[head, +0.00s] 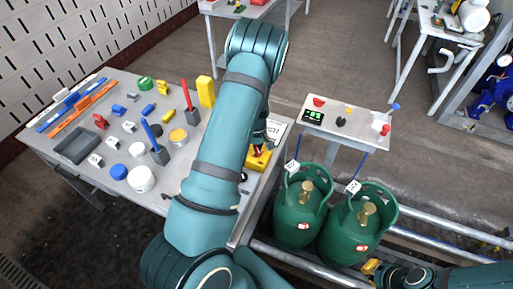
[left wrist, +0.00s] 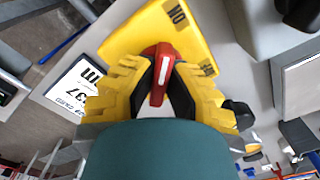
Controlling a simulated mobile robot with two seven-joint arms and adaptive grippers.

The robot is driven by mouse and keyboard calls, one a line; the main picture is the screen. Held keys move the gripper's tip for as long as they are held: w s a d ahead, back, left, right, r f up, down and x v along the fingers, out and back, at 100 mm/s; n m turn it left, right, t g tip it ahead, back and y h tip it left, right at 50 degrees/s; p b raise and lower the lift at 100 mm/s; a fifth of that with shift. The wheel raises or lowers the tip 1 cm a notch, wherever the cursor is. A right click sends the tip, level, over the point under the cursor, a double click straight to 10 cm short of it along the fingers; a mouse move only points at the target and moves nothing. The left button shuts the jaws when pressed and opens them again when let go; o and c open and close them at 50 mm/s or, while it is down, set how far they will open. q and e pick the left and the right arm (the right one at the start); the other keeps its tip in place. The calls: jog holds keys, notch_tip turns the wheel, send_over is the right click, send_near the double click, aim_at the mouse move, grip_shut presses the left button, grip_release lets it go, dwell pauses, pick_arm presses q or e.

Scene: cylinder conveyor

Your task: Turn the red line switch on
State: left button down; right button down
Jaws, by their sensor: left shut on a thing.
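The red line switch (left wrist: 156,75) is a red knob with a white stripe on a yellow box (left wrist: 150,35). In the left wrist view, a dark marking that looks like an upside-down "ON" is near the box's top edge, and a second dark label is on its right side. My left gripper (left wrist: 160,82) has its yellow fingers on both sides of the red knob and is shut on it. In the head view, the yellow box (head: 258,163) is on the table's right edge, partly hidden by my left arm. My right gripper (head: 371,266) is low at the right, beside the green cylinders.
The table (head: 62,150) holds a grey tray (head: 76,146), tools, blocks and pots left of my arm. Two green gas cylinders (head: 297,215) (head: 352,232) stand right of the table. A small control stand (head: 345,123) with buttons is behind them.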

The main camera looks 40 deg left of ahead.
pick_arm(q)
jog(key=shift+f, duration=0.1)
jog(key=c, duration=1)
grip_release()
notch_tip(320, 180, up, 12)
jog(key=shift+r, duration=0.1)
jog(key=shift+s, duration=0.1)
